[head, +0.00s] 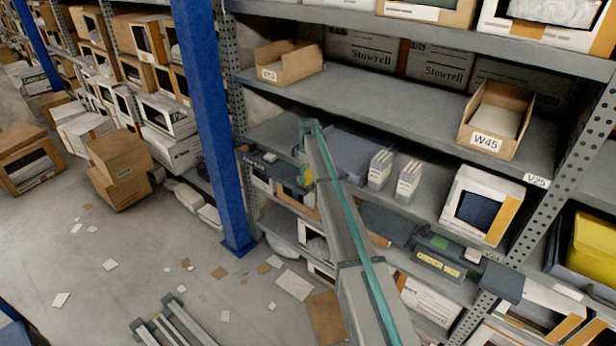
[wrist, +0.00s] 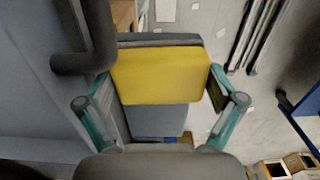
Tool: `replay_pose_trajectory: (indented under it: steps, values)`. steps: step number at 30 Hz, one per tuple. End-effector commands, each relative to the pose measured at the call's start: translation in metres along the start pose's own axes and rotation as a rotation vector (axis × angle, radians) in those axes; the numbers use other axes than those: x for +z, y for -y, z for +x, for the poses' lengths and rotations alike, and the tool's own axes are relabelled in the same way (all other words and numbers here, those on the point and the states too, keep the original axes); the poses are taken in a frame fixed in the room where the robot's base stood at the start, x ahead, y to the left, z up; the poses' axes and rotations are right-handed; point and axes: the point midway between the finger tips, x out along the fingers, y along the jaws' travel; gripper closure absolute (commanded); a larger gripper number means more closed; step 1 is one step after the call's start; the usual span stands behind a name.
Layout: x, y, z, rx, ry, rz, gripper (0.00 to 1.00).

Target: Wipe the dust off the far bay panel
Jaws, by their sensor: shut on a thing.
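My gripper (wrist: 160,84) is shut on a yellow block (wrist: 158,76) with a dark grey backing, its teal fingers on either side. In the head view a little of the yellow block (head: 306,177) shows beside my arm at the rack's lower shelf; most of the gripper is hidden there. A broad grey-blue surface (wrist: 35,95) fills the left of the wrist view, close to the block. I cannot tell whether they touch, or whether this surface is the far bay panel. No dust is clearly visible.
A blue upright (head: 212,130) stands left of my arm. The middle shelf (head: 400,97) has bare room. Paper scraps (head: 294,284) litter the floor.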

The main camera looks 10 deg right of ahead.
Motion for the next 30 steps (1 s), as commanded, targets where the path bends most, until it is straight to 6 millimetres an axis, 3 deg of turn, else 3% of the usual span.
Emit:
replay_pose_trajectory:
  steps: [1,2,18,30]
  values:
    - [-0.001,0.000,-0.016,0.003,-0.003,0.000,0.44]
    - [-0.001,0.000,-0.017,0.002,-0.002,0.000,0.50]
    - [-0.002,0.001,-0.065,0.002,-0.002,-0.001,0.51]
    - [-0.002,0.001,-0.071,0.002,-0.002,-0.001,0.51]
